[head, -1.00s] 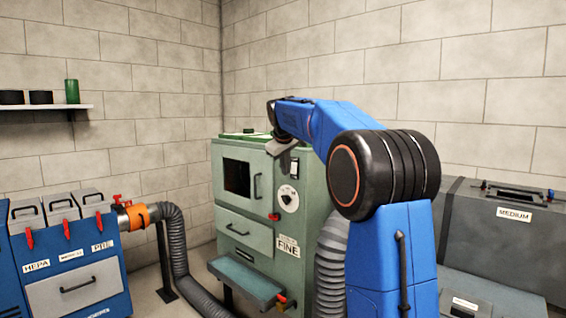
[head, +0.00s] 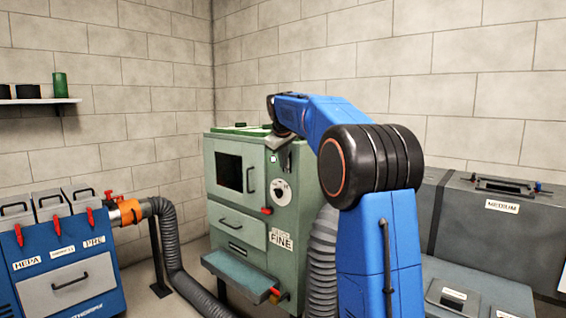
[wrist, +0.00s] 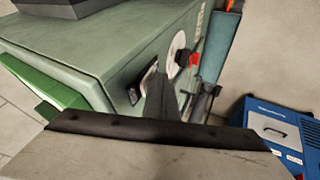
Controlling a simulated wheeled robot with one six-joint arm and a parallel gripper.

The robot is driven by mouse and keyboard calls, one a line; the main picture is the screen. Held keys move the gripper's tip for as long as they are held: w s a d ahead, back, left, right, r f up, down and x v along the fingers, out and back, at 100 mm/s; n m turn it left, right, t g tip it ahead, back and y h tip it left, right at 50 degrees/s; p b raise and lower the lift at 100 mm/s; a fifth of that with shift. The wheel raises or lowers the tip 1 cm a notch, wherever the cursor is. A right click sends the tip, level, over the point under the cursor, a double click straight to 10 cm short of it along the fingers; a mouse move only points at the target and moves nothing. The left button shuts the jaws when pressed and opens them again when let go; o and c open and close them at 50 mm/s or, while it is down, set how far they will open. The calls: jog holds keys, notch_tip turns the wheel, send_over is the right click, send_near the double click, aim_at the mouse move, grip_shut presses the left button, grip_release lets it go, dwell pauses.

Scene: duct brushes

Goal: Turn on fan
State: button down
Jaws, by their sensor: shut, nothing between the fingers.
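The green machine labelled FINE (head: 225,210) stands in the room's corner. Its front has a dark window, a drawer, a round white dial (head: 281,192) and a small switch plate (wrist: 142,84) above the dial. My gripper (head: 285,143) is at the upper right of the machine's front, just above the switch and partly covering it. In the wrist view my gripper (wrist: 160,98) is shut and empty, its dark finger overlapping the edge of the switch plate. I cannot tell whether they touch. The switch's position is not clear.
A blue unit (head: 65,260) labelled HEPA and PRE stands at left, joined to a grey hose (head: 168,240). A grey MEDIUM unit (head: 480,225) stands at right. A shelf (head: 40,101) hangs at left.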

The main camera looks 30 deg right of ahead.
jog(key=shift+r, duration=0.15)
jog(key=shift+r, duration=0.7)
jog(key=shift+a, duration=0.1)
